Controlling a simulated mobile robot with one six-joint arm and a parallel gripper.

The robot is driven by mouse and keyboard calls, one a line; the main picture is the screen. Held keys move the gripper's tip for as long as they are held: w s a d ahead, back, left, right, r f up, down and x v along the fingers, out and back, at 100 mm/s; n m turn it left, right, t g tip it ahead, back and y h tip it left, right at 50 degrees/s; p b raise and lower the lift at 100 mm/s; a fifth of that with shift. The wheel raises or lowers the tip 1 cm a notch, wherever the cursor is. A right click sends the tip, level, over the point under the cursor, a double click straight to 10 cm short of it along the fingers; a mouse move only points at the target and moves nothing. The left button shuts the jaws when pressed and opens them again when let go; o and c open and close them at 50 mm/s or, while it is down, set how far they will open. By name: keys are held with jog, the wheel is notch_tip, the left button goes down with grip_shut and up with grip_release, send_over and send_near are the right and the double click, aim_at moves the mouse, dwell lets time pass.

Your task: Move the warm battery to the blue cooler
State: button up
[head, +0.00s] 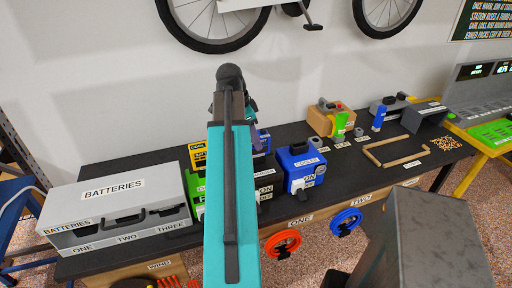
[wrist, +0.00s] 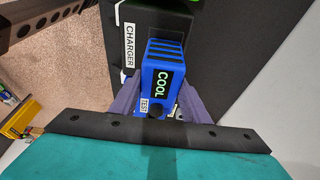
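The blue cooler (head: 303,168) stands on the black bench right of my arm, with a COOLER label on top and an ON label on its front. In the wrist view a blue battery (wrist: 158,75) has a display reading COOL and a TEST button. The purple fingers of my gripper (wrist: 161,92) flank this battery closely and appear shut on it. No display reading warm is legible. In the head view my teal arm hides most of the gripper and the battery.
A black charger (wrist: 128,48) is close beside the battery. A grey BATTERIES chest (head: 115,205) stands at left. A green ON/OFF box (head: 196,187) is partly behind my arm. A tan block (head: 338,120) and wooden bracket (head: 395,160) lie at right. Orange (head: 283,244) and blue (head: 346,222) reels hang in front.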

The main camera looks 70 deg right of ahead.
jog(key=c, duration=0.9)
jog(key=shift+r+p, duration=0.7)
jog(key=shift+r, duration=0.1)
dwell(0.5)
jog(key=shift+r+p, duration=1.3)
jog(key=shift+r, duration=0.5)
jog(key=shift+r, duration=0.2)
